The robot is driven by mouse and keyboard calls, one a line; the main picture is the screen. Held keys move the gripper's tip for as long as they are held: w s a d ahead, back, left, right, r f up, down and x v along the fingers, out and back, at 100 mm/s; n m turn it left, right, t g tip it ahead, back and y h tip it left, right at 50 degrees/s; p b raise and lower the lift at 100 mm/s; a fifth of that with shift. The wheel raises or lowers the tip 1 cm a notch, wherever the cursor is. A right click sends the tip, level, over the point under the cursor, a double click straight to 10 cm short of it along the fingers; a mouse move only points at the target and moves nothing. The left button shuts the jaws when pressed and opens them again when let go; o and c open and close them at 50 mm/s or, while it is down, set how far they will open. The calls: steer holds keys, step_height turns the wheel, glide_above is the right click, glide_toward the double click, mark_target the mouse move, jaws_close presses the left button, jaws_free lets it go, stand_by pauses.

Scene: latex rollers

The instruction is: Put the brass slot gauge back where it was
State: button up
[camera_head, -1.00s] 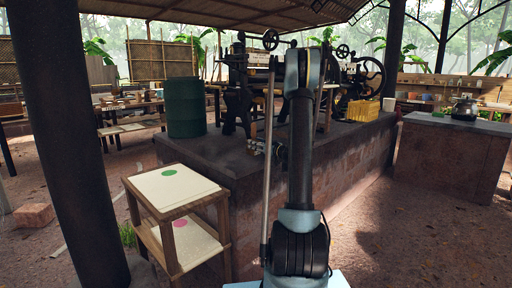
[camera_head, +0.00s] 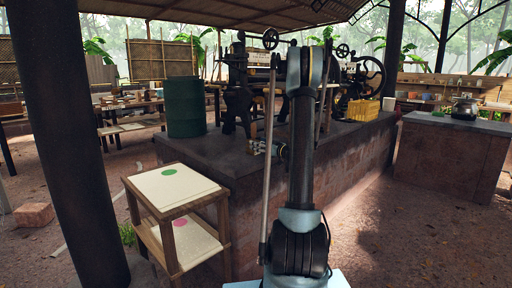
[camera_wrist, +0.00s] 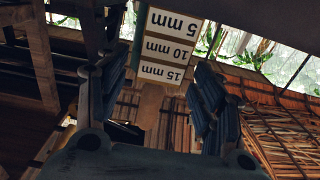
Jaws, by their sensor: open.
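In the wrist view, a flat piece with white labels (camera_wrist: 170,48) reading 5 mm, 10 mm and 15 mm appears upside down. A brown tab (camera_wrist: 150,105) extends from its near end. It looks like the brass slot gauge, though little brass colour shows. My gripper (camera_wrist: 154,88) is open, with one dark ribbed finger on each side of the tab. Whether either finger touches it I cannot tell. In the head view, my gripper is small and partly hidden behind my arm, low beside the roller machine.
A black roller machine (camera_head: 238,95) stands on a raised stone platform beside a green drum (camera_head: 186,107). A yellow crate (camera_head: 363,110) is to the right. A low wooden stand (camera_head: 178,194) has a green-dotted top and a pink-dotted shelf. A dark post (camera_head: 70,150) stands at left.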

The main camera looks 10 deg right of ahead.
steer(key=v, duration=0.9)
steer(key=s+a+f+m+g+h, duration=0.15)
steer(key=s+a+g, duration=0.25)
steer(key=s+a, duration=0.5)
steer(key=s+a+m+g+h, duration=0.15)
steer(key=s+a+g, duration=0.3)
steer(key=s, duration=0.85)
steer(key=s+d+f+m+g+h, duration=0.1)
steer(key=s+d+f+h, duration=0.1)
steer(key=s, duration=0.6)
steer(key=s+d+f+m+g+h, duration=0.1)
steer(key=s+d+f+h, duration=0.1)
steer(key=s, duration=0.7)
steer(key=s+d+f+m+g+h, duration=0.2)
steer(key=s+f, duration=0.3)
steer(key=s, duration=0.3)
steer(key=shift+s+d+h, duration=0.2)
steer(key=shift+s+h, duration=0.2)
steer(key=shift+h, duration=0.4)
